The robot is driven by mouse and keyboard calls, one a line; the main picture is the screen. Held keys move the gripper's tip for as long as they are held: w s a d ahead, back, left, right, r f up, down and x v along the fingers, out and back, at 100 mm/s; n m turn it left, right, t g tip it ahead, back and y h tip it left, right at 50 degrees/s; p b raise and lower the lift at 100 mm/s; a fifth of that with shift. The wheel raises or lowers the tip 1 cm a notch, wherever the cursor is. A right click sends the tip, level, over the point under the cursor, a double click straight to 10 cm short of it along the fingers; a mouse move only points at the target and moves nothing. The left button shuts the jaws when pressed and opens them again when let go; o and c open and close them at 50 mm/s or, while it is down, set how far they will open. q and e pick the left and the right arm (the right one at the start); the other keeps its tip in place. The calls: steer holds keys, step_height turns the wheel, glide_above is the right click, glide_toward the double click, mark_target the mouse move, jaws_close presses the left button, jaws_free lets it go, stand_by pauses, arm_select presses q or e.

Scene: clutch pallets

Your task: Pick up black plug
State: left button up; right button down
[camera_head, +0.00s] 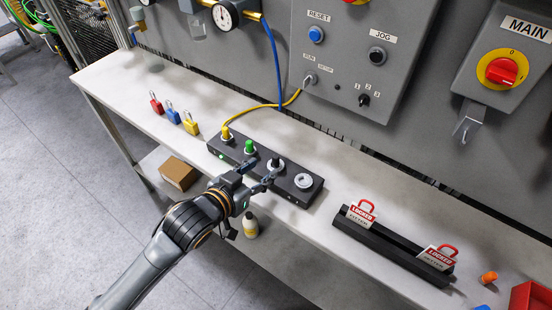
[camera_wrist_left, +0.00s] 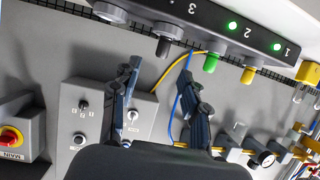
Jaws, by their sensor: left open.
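The black plug (camera_head: 275,161) stands in the third socket from the left of a dark socket strip (camera_head: 291,191) on the bench. It also shows in the left wrist view (camera_wrist_left: 163,47), beyond and between the two fingers. My left gripper (camera_head: 258,177) is open beside the plug, on the near side of the strip. In the left wrist view the fingers (camera_wrist_left: 160,80) are spread apart with nothing between their tips. The fingers partly hide the strip near the plug. My right gripper is not in view.
The right socket (camera_head: 304,181) is empty. Padlocks (camera_head: 173,115) stand at left, and a black rack (camera_head: 391,245) with locked tags at right. A grey panel (camera_head: 352,60) rises behind.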

mark_target(275, 157)
arm_select(q)
steer(key=shift+w+d+f, duration=0.25)
steer(key=shift+w+d, duration=0.2)
steer(key=shift+w, duration=0.1)
steer(key=shift+w+d+p, duration=0.2)
steer(key=shift+w+p, duration=0.2)
steer(key=shift+w, duration=0.15)
steer(key=p+x, duration=0.1)
steer(key=x, duration=0.2)
steer(key=shift+w, duration=0.25)
steer(key=shift+w+d+f, duration=0.25)
steer(key=shift+w, duration=0.05)
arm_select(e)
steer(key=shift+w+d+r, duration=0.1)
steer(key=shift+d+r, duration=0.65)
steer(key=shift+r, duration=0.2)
arm_select(q)
steer(key=shift+s, duration=0.1)
jaws_close()
